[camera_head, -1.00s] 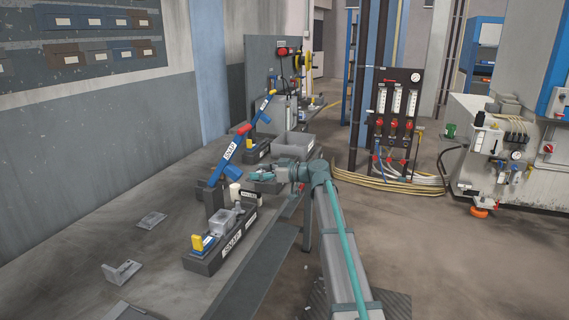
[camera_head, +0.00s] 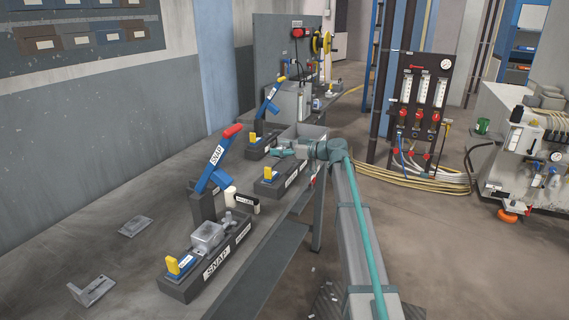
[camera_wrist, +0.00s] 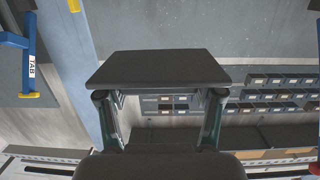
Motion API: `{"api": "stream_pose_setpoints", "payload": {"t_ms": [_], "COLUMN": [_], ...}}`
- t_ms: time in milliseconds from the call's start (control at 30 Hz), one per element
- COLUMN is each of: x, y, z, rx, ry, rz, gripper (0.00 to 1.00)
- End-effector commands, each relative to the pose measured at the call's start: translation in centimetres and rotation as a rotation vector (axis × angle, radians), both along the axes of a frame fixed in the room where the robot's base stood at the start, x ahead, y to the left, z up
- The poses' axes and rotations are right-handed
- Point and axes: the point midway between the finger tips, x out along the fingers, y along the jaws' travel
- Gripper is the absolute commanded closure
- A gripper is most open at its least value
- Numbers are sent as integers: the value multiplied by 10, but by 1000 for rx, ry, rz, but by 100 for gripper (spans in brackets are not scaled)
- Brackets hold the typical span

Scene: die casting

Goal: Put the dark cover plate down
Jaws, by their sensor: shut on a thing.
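The dark cover plate (camera_wrist: 158,68) fills the upper middle of the wrist view, a flat near-black slab. My gripper (camera_wrist: 160,110) is shut on it, with one finger at each side below the plate. In the head view my gripper (camera_head: 280,152) is over the bench, just above the second dark fixture (camera_head: 285,180) with a yellow block. The plate cannot be made out there.
The SNAP fixture (camera_head: 215,262) with its raised blue lever (camera_head: 212,172) stands nearer on the bench. A grey bin (camera_head: 303,131) is behind my gripper. Two loose grey brackets lie at left on bare bench (camera_head: 150,265). In the wrist view a blue TAB lever (camera_wrist: 31,60) hangs at left.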

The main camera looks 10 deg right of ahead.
Motion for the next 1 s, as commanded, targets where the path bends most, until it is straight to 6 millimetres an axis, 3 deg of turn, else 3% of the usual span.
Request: {"api": "stream_pose_setpoints", "payload": {"t_ms": [33,200,400,600,867,1000], "x": [16,52,80,95,103,105], "y": [-4,-13,-19,-23,-25,-25], "z": [-3,-19,-49,-70,-80,-97], "rx": [2,2,3,2,3,3], "ry": [2,1,2,0,-1,1], "rz": [-1,-1,0,-1,-1,-1], "gripper": [98,98,98,98,98,98]}}
